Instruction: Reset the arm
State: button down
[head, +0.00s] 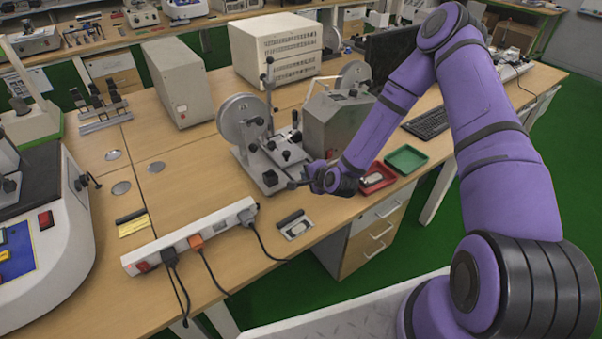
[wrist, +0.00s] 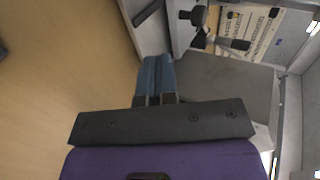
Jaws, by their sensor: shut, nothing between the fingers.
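My purple arm reaches from the lower right over the bench in the head view. My gripper (head: 298,183) is beside the front of a grey metal test machine (head: 275,150), low over the bench; I cannot tell whether it touches. In the wrist view my gripper (wrist: 155,60) shows its two bluish fingers lying together, with nothing seen between them. Grey machine parts and dark knobs (wrist: 200,38) are just beyond the fingertips.
A red tray (head: 378,180) with a pale item and an empty green tray (head: 406,159) sit near the bench edge, right of the gripper. A white power strip (head: 190,237) with cables lies at front left. A keyboard (head: 428,122) lies further right. Bare wood (head: 190,185) is left of the machine.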

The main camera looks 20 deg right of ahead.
jog(key=s+d+r+n+g+h, duration=0.1)
jog(key=s+d+r+n, duration=0.2)
jog(key=r, duration=0.7)
jog(key=s+d+r+n+g+h, duration=0.1)
jog(key=s+r+n+g, duration=0.2)
jog(key=r, duration=0.7)
jog(key=s+d+r+n+h, duration=0.1)
jog(key=s+d+r+n, duration=0.3)
jog(key=r, duration=0.6)
jog(key=s+r+n, duration=0.1)
jog(key=s+r, duration=0.4)
jog(key=s, duration=0.3)
jog(key=s+r+n+g, duration=0.1)
jog(key=s+r+n, duration=0.1)
jog(key=s+r, duration=0.4)
jog(key=s+r+n+g, duration=0.1)
jog(key=s+r, duration=0.5)
jog(key=s, duration=0.6)
jog(key=shift+h, duration=0.4)
jog(key=shift+r, duration=0.1)
